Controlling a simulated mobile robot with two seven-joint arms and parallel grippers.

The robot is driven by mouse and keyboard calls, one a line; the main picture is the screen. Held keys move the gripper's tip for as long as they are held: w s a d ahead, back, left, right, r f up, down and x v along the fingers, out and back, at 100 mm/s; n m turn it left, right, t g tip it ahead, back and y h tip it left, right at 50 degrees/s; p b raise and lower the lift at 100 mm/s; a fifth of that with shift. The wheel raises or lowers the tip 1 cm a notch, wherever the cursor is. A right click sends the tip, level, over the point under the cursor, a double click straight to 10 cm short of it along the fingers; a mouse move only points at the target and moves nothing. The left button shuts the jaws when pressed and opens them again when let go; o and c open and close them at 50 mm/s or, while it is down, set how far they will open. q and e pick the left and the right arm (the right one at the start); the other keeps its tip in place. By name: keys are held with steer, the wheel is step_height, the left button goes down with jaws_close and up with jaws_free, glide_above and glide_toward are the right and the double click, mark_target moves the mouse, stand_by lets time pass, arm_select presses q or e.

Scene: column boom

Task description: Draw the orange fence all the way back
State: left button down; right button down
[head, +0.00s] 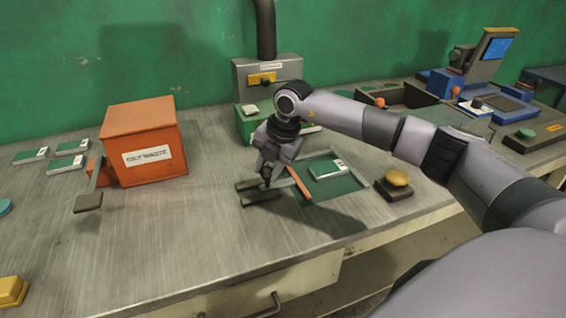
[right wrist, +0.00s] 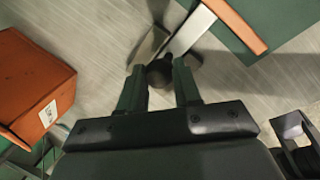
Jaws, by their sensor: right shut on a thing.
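The orange fence (head: 299,184) is a thin bar lying across a small green bed with grey rails on the bench. It also shows in the right wrist view (right wrist: 237,25), where a pale grey rod runs from beside it toward a dark round knob (right wrist: 160,72). My right gripper (head: 266,173) is left of the fence, pointing down over the rails. In the right wrist view its two fingers (right wrist: 160,85) are shut on the dark knob, which partly hides between them.
A green and white piece (head: 328,170) lies on the bed right of the fence. A yellow button on a dark base (head: 397,178) stands further right. An orange oily waste box (head: 140,145) stands left. The bench front (head: 190,250) is mostly clear.

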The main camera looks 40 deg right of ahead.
steer(key=shift+w+a, duration=0.2)
steer(key=shift+a, duration=0.75)
steer(key=shift+w+a, duration=0.2)
steer(key=shift+a, duration=0.7)
steer(key=c, duration=0.8)
jaws_free()
steer(key=shift+a, duration=0.1)
steer(key=shift+r, duration=0.3)
steer(key=v, duration=0.6)
steer(key=shift+s+r+b, duration=0.15)
steer(key=shift+r+b, duration=0.15)
